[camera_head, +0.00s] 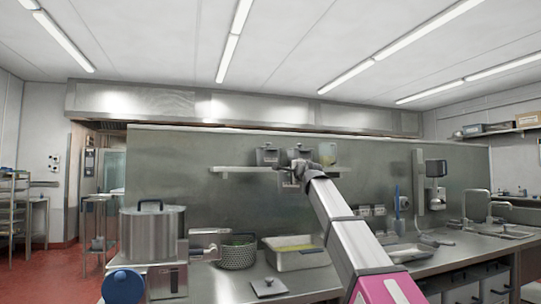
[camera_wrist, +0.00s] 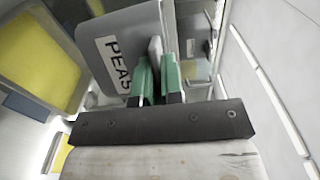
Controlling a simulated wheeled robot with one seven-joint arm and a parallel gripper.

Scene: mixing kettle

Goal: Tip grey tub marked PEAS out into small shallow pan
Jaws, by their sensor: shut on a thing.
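The grey tub marked PEAS (camera_wrist: 125,35) fills the upper middle of the wrist view, its label tilted. My gripper (camera_wrist: 157,72) has its green fingers shut on a grey part of this tub. In the head view my gripper (camera_head: 300,170) is up at the wall shelf, partly hidden by my wrist. A small grey tub shape (camera_head: 298,153) shows there; its label cannot be read. A shallow metal pan (camera_head: 408,253) lies on the counter to the right of my arm. A deeper metal pan (camera_head: 295,262) with yellowish contents stands left of my arm. The tub's contents are hidden.
A large lidded pot (camera_head: 152,235), a dark perforated basket (camera_head: 238,254) and a flat lid (camera_head: 269,287) are on the counter. A sink tap (camera_head: 478,205) stands at right.

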